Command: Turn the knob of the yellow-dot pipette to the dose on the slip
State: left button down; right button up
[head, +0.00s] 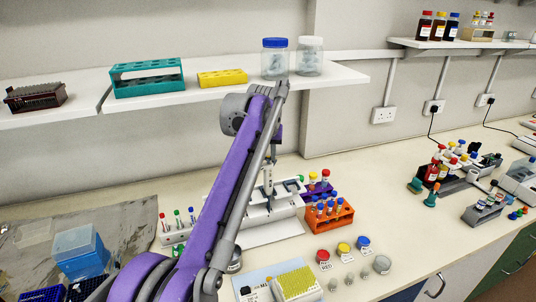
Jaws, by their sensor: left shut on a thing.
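My left gripper (270,158) reaches down from the end of the purple arm, over the white rack on the bench. It is small and partly hidden by my arm. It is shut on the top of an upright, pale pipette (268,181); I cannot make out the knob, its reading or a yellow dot. The pipette stands at the white rack (268,212), whose left part is behind my arm. A pale printed sheet (248,280) lies at the front, partly covered; I cannot read it or tell whether it is the slip. My right gripper is not in view.
An orange tube rack (330,217) stands close right of the white rack. Capped pots, among them a red-lidded one (323,255), and a yellow tip box (296,285) are in front. A shelf (340,76) with jars hangs above my arm. The bench to the right is partly clear.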

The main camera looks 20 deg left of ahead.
pick_arm(q)
jog(key=shift+d+n+y, duration=0.15)
jog(key=shift+n+y, duration=0.45)
jog(key=shift+n, duration=0.6)
jog(key=shift+w+d+n+g+y, duration=0.15)
jog(key=shift+n+g+y, duration=0.25)
jog(key=shift+n, duration=1)
jog(key=shift+d+n+g+y, duration=0.1)
jog(key=shift+n+g+y, duration=0.55)
jog(key=shift+n, duration=0.75)
jog(key=c, duration=0.9)
grip_release()
